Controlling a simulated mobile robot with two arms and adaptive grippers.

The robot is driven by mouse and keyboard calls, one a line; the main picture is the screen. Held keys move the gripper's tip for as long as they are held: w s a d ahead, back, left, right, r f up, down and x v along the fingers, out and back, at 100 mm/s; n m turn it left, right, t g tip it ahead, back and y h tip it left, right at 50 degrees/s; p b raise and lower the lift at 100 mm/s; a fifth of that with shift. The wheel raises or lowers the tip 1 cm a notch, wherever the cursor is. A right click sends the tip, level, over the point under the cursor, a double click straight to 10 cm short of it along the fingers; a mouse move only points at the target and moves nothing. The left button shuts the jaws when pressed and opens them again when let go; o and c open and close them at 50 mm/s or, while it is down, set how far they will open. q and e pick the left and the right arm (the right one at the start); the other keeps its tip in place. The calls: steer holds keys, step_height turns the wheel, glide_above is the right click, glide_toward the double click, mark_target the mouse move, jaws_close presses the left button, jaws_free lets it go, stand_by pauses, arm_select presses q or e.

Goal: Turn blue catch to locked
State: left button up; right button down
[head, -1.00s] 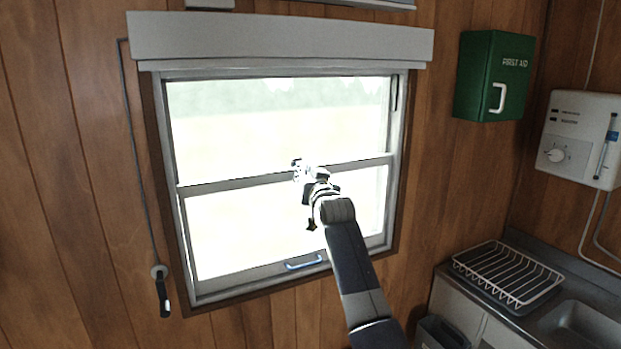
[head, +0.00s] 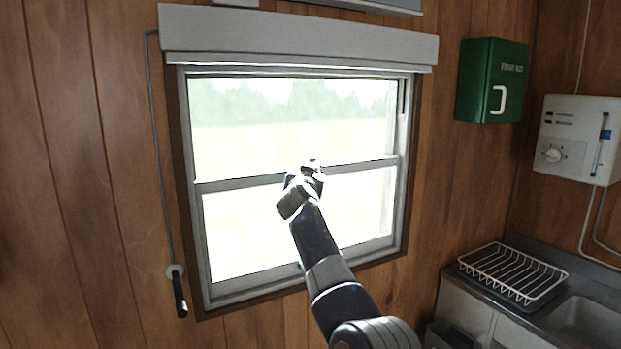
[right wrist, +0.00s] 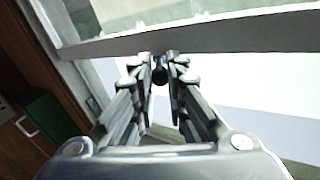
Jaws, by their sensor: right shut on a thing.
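My right gripper (head: 313,167) is at the window's middle rail (head: 357,164), its arm reaching up from the bottom right. In the right wrist view the fingers (right wrist: 160,64) are closed together on a small dark piece (right wrist: 159,76), just below the rail (right wrist: 200,40). This piece sits where the blue catch is; its blue colour does not show, and the fingers hide most of it. I cannot tell which way the catch is turned. My left gripper is not in view.
A blind box (head: 300,38) runs above the window, with a crank rod (head: 180,292) hanging at left. A green first aid cabinet (head: 491,80) and white heater (head: 574,138) hang at right, above a dish rack (head: 512,272) and sink (head: 585,318).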

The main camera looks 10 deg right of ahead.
steer(key=shift+w+a+f+m+h+b, duration=0.1)
steer(key=shift+a+f+m+h+b, duration=0.1)
steer(key=shift+f+m+h+b, duration=0.15)
stand_by(0.5)
steer(key=c, duration=1.6)
jaws_free()
steer(key=shift+w, duration=0.1)
steer(key=shift+o, duration=0.2)
steer(key=shift+r, duration=0.3)
